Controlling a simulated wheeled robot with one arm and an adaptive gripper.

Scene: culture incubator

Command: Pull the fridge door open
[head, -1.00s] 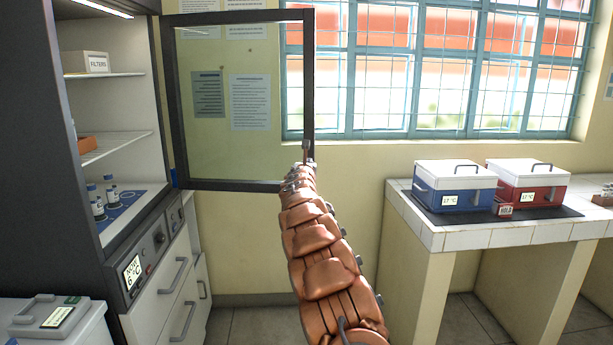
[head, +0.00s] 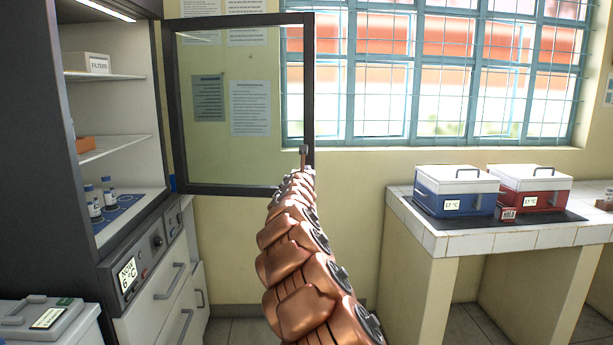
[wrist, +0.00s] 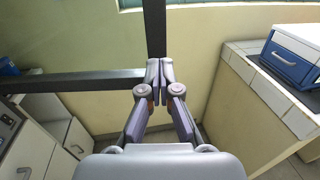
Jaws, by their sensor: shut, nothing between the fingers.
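The fridge (head: 95,170) stands at the left in the head view, its shelves exposed. Its glass door (head: 230,100) with a dark frame is swung wide open, out to the right of the cabinet. My copper-coloured arm reaches up to the door's lower right corner, and my gripper (head: 303,155) is at the frame's outer edge there. In the wrist view the gripper (wrist: 159,82) has its fingertips together with nothing between them, in front of the dark door frame (wrist: 80,82). I cannot tell whether the fingers touch the frame.
A blue cool box (head: 452,190) and a red cool box (head: 530,188) stand on the tiled counter (head: 480,240) at the right. A grey-lidded box (head: 45,315) is at the lower left. Drawers (head: 165,295) lie below the fridge. A barred window is behind.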

